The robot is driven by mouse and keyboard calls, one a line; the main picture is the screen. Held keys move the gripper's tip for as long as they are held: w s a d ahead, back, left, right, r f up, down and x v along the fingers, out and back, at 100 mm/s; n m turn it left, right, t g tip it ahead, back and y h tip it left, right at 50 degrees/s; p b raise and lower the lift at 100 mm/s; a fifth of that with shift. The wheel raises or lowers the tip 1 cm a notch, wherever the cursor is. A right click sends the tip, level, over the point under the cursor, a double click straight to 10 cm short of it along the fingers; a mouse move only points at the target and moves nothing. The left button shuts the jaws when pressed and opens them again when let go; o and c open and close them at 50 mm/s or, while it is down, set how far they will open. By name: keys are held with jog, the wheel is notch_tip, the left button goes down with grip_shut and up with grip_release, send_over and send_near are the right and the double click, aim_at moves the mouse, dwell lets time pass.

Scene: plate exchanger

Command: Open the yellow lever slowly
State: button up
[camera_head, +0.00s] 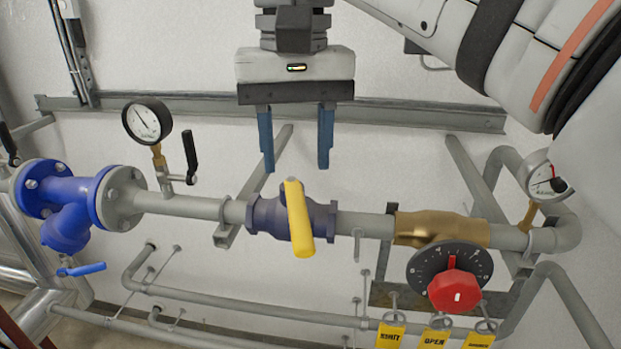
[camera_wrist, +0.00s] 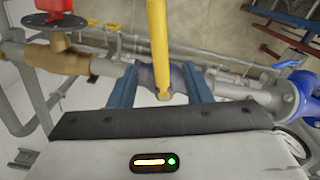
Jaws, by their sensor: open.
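The yellow lever (camera_head: 298,218) sits on a dark blue-purple valve body (camera_head: 268,216) in the grey horizontal pipe. It stands across the pipe, close to upright and slightly tilted in the head view. My gripper (camera_head: 296,168) is open, with its two blue fingers pointing down just above the lever's upper end in that picture. No contact is visible, and the exact depth gap cannot be told.
A pressure gauge (camera_head: 147,121) and a black-handled small valve (camera_head: 190,157) stand to the left. A red knob (camera_head: 454,291) on a black dial and a brass fitting (camera_head: 440,230) are to the right. A grey rail (camera_head: 400,113) runs along the wall behind.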

aim_at(299, 213)
notch_tip(299, 213, down, 7)
jog(key=shift+s+f, duration=0.15)
jog(key=shift+c, duration=0.4)
grip_shut()
dwell(0.3)
